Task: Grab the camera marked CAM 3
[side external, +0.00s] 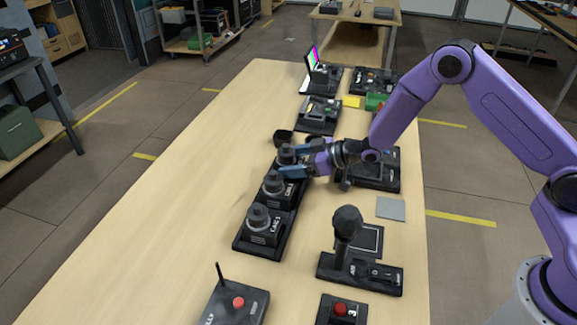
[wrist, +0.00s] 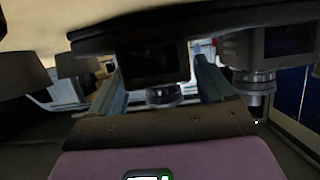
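Three dark cameras stand in a row on a black tray (side external: 240,246) in the side view. The near camera (side external: 263,225) and the middle camera (side external: 275,190) have white labels too small to read surely. The far camera (side external: 287,152) is partly hidden by my gripper (side external: 281,161), whose blue fingers reach around it from the right. Its label is hidden. In the wrist view my gripper (wrist: 161,72) is open, with one finger on each side of a dark camera (wrist: 150,62); I cannot tell whether they touch it. A second camera (wrist: 265,48) stands to the right.
A dark round cup (side external: 283,137) stands just beyond the far camera. A console (side external: 372,172) lies below my wrist. The table's left side (side external: 170,210) is clear.

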